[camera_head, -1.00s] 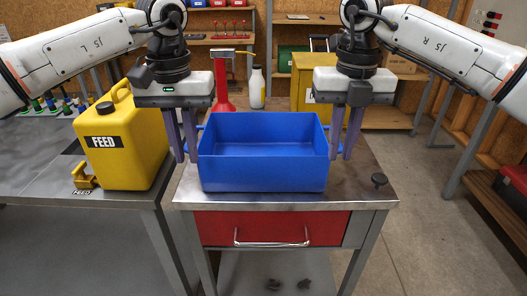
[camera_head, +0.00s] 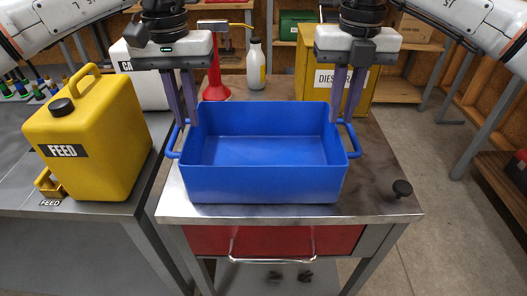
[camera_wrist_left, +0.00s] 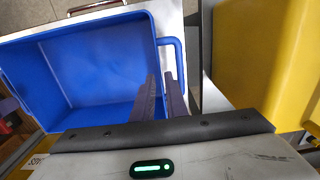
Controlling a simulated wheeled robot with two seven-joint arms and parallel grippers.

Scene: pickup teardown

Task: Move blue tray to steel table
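The blue tray (camera_head: 265,185) is an empty rectangular bin with a loop handle on each side. It sits upright on the metal-topped table (camera_head: 395,205) with a red drawer. My left gripper (camera_head: 187,124) is at the tray's left side near the handle, its two fingers apart. In the left wrist view the fingers (camera_wrist_left: 160,85) show one over the tray's inside and one outside the rim near the handle; contact is unclear. My right gripper (camera_head: 342,120) is at the right side near the other handle, fingers apart, tips partly hidden.
A yellow FEED can (camera_head: 95,140) stands on the grey bench at left, with a white can (camera_head: 145,85) behind.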

